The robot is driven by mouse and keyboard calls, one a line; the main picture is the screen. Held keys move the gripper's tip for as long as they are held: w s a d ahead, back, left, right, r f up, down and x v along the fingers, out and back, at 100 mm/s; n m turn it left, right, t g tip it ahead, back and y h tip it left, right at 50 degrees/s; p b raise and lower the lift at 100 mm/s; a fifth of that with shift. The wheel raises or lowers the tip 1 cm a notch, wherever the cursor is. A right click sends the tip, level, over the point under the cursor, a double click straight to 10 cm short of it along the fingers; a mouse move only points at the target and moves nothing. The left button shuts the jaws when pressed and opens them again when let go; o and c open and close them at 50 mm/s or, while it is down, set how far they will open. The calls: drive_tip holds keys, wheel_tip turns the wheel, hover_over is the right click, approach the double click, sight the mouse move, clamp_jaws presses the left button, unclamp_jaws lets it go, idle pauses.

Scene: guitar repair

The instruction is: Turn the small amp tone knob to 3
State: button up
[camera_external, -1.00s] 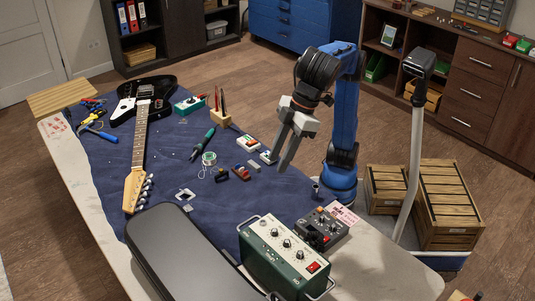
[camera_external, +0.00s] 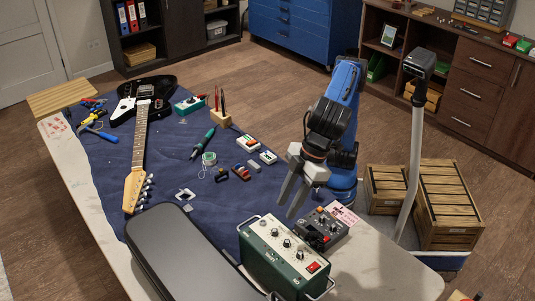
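The small amp (camera_external: 288,260) is a green box with a pale control panel, several dark knobs and a red switch, at the front right of the bench. Which knob is the tone knob, and its setting, are too small to read. My gripper (camera_external: 288,207) points down just behind the amp, above the bench. Its two grey fingers are apart with nothing visible between them, and it does not touch the knobs.
A dark grey pedal box (camera_external: 320,227) with knobs stands right beside the amp, close to my gripper. A black case (camera_external: 180,252) lies left of the amp. A guitar (camera_external: 139,145) lies further left on the blue mat (camera_external: 170,172). Small parts lie behind.

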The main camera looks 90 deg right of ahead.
sight(275, 230)
drive_tip(key=x, duration=0.7)
drive_tip(key=shift+w+a+f, duration=0.1)
drive_tip(key=shift+f, duration=0.25)
drive_tip(key=shift+c, duration=0.6)
clamp_jaws()
